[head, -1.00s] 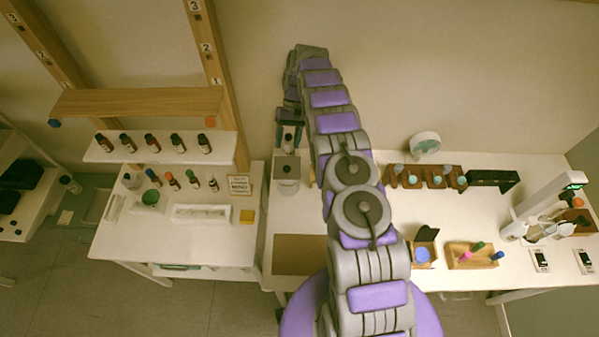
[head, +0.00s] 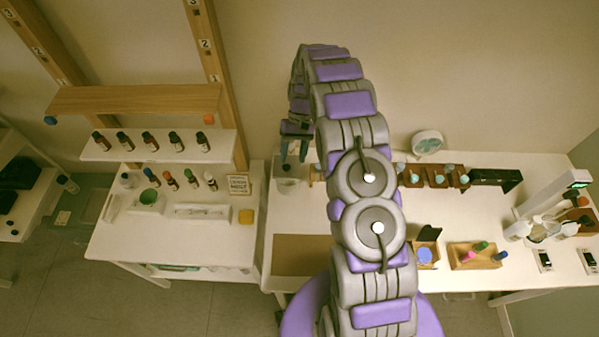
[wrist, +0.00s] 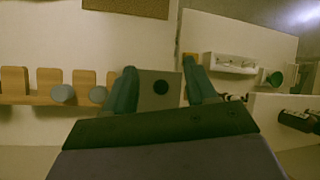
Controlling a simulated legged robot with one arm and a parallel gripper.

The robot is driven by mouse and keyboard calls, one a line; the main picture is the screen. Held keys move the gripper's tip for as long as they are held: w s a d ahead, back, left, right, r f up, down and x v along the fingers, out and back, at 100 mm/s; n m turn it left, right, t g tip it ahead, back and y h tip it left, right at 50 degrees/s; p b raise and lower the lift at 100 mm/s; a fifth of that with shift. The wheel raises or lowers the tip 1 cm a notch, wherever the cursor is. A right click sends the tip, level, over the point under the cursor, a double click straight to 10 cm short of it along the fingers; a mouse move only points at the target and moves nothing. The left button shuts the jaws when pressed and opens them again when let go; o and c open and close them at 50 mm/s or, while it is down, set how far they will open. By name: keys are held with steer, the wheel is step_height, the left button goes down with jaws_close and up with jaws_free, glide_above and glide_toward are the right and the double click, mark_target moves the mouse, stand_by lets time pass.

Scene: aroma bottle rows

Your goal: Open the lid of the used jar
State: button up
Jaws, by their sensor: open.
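The used jar appears to be the grey square container (head: 287,187) at the left end of the right-hand table. In the wrist view, its grey square lid (wrist: 152,101) with a round dark knob (wrist: 161,87) shows between my fingers. My gripper (head: 294,157) is open and points down over the jar, with nothing held. In the wrist view, the fingers of my gripper (wrist: 160,67) lie on either side of the knob. The fingers hide part of the lid in the head view. I cannot tell how far the fingertips are above the lid.
A wooden rack (head: 437,180) with bluish-topped items stands right of my arm. A brown mat (head: 297,256) lies at the front of this table. The left table holds a white tray (head: 202,212), several small bottles and a sign (head: 239,186). A shelf (head: 110,152) holds more bottles.

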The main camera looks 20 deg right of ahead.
steer(key=s+b, duration=0.1)
steer(key=s, duration=0.6)
steer(key=shift+s+r+b, duration=0.3)
steer(key=shift+s+r, duration=0.05)
steer(key=shift+a, duration=0.1)
stand_by(0.3)
